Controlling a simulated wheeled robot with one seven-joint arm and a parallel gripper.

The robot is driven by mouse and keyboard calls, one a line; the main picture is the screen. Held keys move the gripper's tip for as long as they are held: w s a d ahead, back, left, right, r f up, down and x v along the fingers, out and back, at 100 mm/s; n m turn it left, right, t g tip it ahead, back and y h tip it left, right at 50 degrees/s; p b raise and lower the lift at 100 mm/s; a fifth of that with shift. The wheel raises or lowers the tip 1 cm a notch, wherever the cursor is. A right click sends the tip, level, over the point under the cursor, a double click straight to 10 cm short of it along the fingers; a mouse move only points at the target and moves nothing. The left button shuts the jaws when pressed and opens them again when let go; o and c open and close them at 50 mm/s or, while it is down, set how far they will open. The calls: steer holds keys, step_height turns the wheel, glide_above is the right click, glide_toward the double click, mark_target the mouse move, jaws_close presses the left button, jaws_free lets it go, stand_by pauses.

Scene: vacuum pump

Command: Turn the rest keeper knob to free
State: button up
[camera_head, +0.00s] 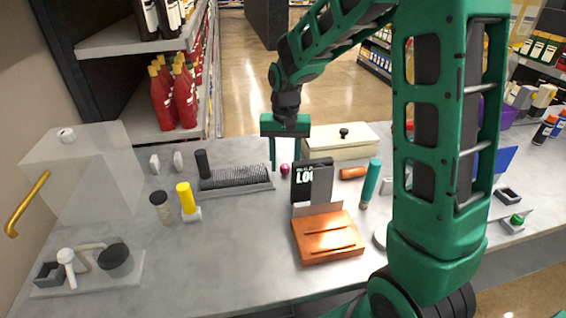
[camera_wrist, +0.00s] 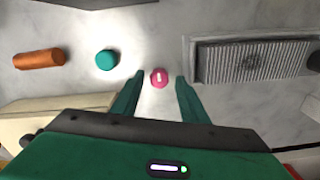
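A small magenta round knob (camera_head: 285,169) with a white mark on its top sits on the grey counter. It shows in the wrist view (camera_wrist: 159,77) between my fingertips in the picture. I cannot read a label on it or tell which setting it is at. My gripper (camera_head: 284,160) points down over it, open and empty; the wrist view (camera_wrist: 160,80) shows both green fingers apart, one on each side of the knob. I cannot tell how far the tips are above it.
A ribbed grey block (camera_head: 236,178) lies left of the knob, and a dark box (camera_head: 312,182) stands close on its right. A cream box (camera_head: 342,142) with a black knob is behind. An orange tray (camera_head: 328,240) and a teal cylinder (camera_head: 371,180) stand nearer right.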

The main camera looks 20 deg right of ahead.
mark_target(285, 165)
step_height(285, 165, up, 11)
stand_by(0.6)
steer(key=shift+f, duration=0.15)
